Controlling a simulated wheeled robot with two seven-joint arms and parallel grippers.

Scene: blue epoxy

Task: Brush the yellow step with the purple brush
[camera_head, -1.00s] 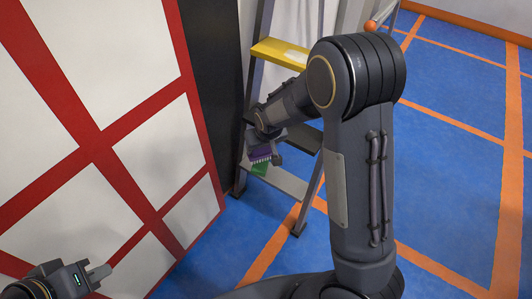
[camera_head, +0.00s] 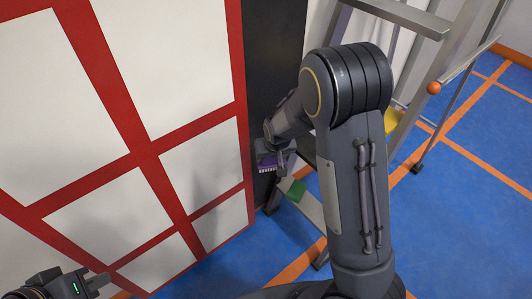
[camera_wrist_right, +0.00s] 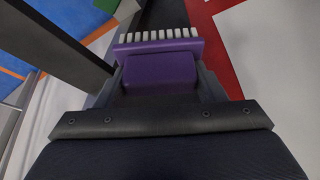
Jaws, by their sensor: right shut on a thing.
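The purple brush (camera_head: 267,163) with pale bristles is held in my right gripper (camera_head: 273,154). In the right wrist view the brush (camera_wrist_right: 160,70) sits between the fingers of the right gripper (camera_wrist_right: 160,88), bristles facing away from the wrist. The yellow step (camera_head: 393,121) of a stepladder shows only in part to the right of my right arm, which hides the rest. The brush is left of the yellow step and apart from it. My left gripper (camera_head: 98,283) is at the lower left, away from the ladder; its fingers are too small to judge.
A green block (camera_head: 297,190) lies on the ladder's low grey step (camera_head: 310,207). A red-and-white panel (camera_head: 150,150) and a dark panel (camera_head: 275,60) stand close on the left. An orange ball (camera_head: 434,88) tops a rod at the right. Blue floor (camera_head: 450,220) is clear at right.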

